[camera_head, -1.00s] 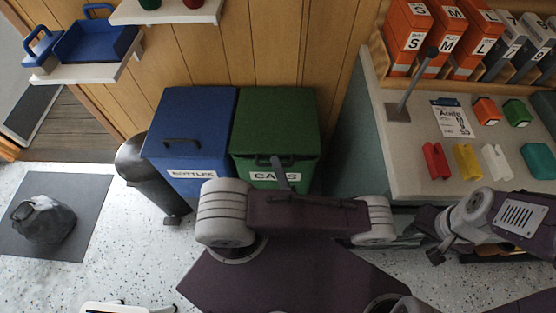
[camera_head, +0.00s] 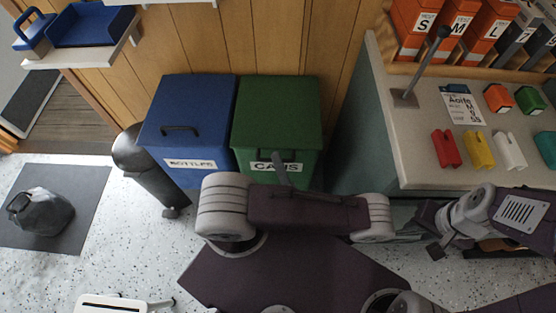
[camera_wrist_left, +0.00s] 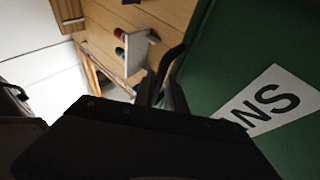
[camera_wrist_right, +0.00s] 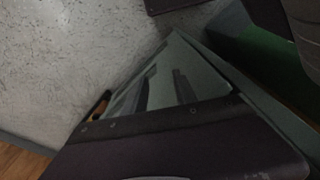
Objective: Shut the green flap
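The green flap (camera_head: 277,110) is the top of the green bin labelled CANS (camera_head: 305,172). It looks level or nearly so; I cannot tell whether it sits flush. Its dark handle (camera_head: 265,155) is at the front edge and also shows in the left wrist view (camera_wrist_left: 176,55). My left gripper (camera_head: 279,160) is at this handle, its fingers close to or touching it; its grip is unclear in the dark left wrist view. My right gripper (camera_head: 436,250) is low beside the counter, empty, its fingers apart in the right wrist view (camera_wrist_right: 162,88).
A blue bin labelled BOTTLES (camera_head: 190,105) stands left of the green one, with a dark cylindrical bin (camera_head: 140,165) beside it. A counter (camera_head: 400,150) with several coloured items stands right. A grey bag (camera_head: 40,212) lies on a mat (camera_head: 85,190).

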